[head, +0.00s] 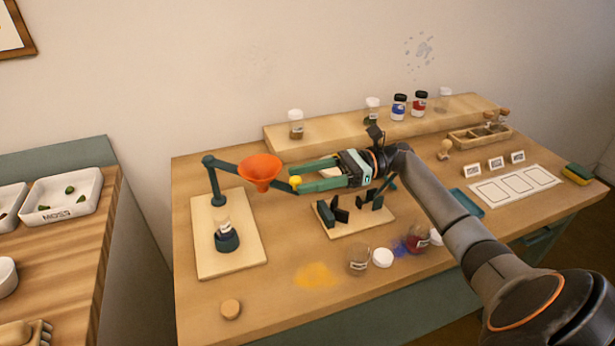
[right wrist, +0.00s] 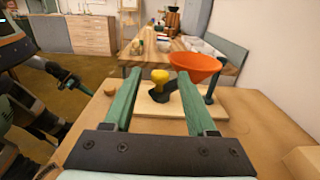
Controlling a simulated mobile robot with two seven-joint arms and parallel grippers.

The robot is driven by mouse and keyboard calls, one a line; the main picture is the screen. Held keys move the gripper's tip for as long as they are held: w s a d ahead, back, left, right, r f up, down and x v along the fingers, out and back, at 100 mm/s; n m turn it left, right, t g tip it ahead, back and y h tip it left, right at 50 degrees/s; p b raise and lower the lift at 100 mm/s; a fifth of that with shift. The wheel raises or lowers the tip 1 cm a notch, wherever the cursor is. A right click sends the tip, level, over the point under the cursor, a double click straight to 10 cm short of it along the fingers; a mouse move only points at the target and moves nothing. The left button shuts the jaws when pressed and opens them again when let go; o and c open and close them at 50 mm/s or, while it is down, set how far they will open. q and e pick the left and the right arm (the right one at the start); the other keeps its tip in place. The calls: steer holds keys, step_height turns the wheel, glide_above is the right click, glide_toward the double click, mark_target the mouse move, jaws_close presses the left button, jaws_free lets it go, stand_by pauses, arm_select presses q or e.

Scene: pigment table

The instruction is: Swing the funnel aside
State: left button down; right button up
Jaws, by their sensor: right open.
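The orange funnel (head: 260,169) hangs from a dark teal swing arm (head: 228,166) on a post (head: 214,188), on a pale wooden base (head: 208,264). A small jar (head: 223,227) sits on a dark round stand (head: 227,241) on that base, below and left of the funnel. A yellow knob (head: 295,182) sticks out at the funnel's right side. My right gripper (head: 293,179) is open, its green fingertips at the knob. In the right wrist view the knob (right wrist: 160,76) shows between the fingertips, apart from both. Part of my left gripper (right wrist: 60,100) appears there, jaws unclear.
A board with dark upright holders (head: 358,218) lies below my right forearm. Jars (head: 358,262) and spilled yellow pigment (head: 316,274) are at the front. A raised shelf (head: 330,133) with several jars runs along the back. A wooden disc (head: 231,309) lies front left.

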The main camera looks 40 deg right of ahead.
arm_select(q)
steer(key=shift+w+d+f+b, duration=0.35)
steer(key=shift+d+f+b, duration=0.4)
steer(key=shift+b, duration=0.55)
arm_select(e)
steer(key=v, duration=1.2)
steer(key=shift+d, duration=0.25)
arm_select(q)
steer(key=shift+a, duration=0.15)
arm_select(e)
steer(key=shift+s+r, duration=0.1)
steer(key=shift+c, duration=0.4)
